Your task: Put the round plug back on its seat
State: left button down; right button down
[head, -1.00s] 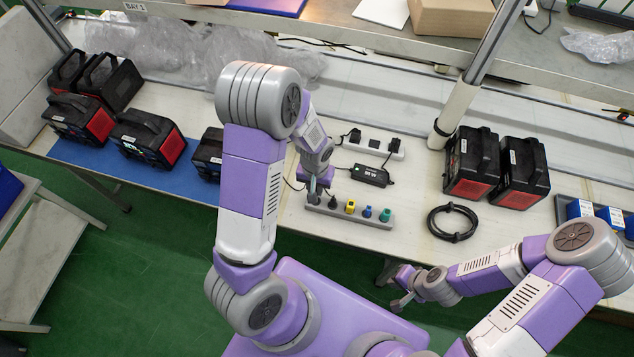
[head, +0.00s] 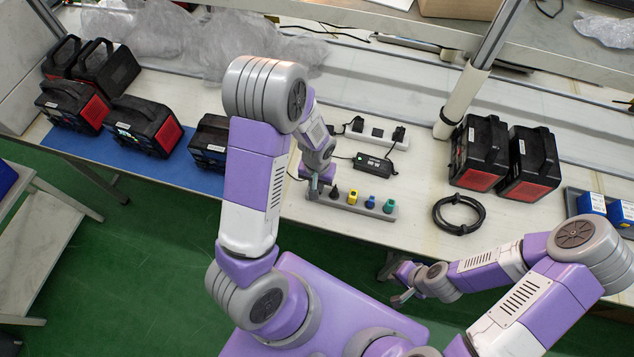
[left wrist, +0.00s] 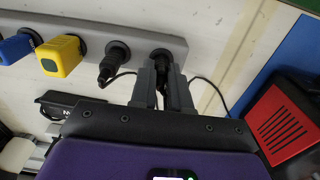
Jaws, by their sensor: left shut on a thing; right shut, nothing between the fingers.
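The grey strip (head: 345,206) lies on the bench with a row of plugs on it. My left gripper (head: 314,192) is at its left end in the head view. In the left wrist view my left gripper (left wrist: 163,75) is shut on a round black plug (left wrist: 161,58) at the strip's end seat. The plug looks upright at the seat, but the fingers partly hide it and I cannot tell if it is fully down. A second black plug (left wrist: 117,55) stands beside it. My right gripper (head: 402,298) is shut and empty, in front of the bench.
Yellow (head: 353,196), blue (head: 371,201) and green (head: 389,206) plugs stand along the strip. Behind it are a black adapter (head: 374,163) and a white power strip (head: 376,134). A black cable coil (head: 459,215) lies to the right. Red-black power stations (head: 145,127) stand on a blue mat.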

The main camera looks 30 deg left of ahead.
pick_arm(q)
jog(key=shift+s+a+f, duration=0.15)
jog(key=shift+s+f, duration=0.05)
jog(key=shift+s, duration=0.05)
jog(key=c, duration=1.1)
grip_release()
jog(key=shift+c, duration=0.2)
jog(key=shift+o, duration=0.6)
jog(key=shift+w, duration=0.15)
jog(key=shift+r, duration=0.1)
jog(key=shift+r, duration=0.3)
notch_tip(320, 180, up, 7)
jog(key=shift+a+f+p, duration=0.1)
jog(key=shift+f+p, duration=0.05)
jog(key=shift+p, duration=0.6)
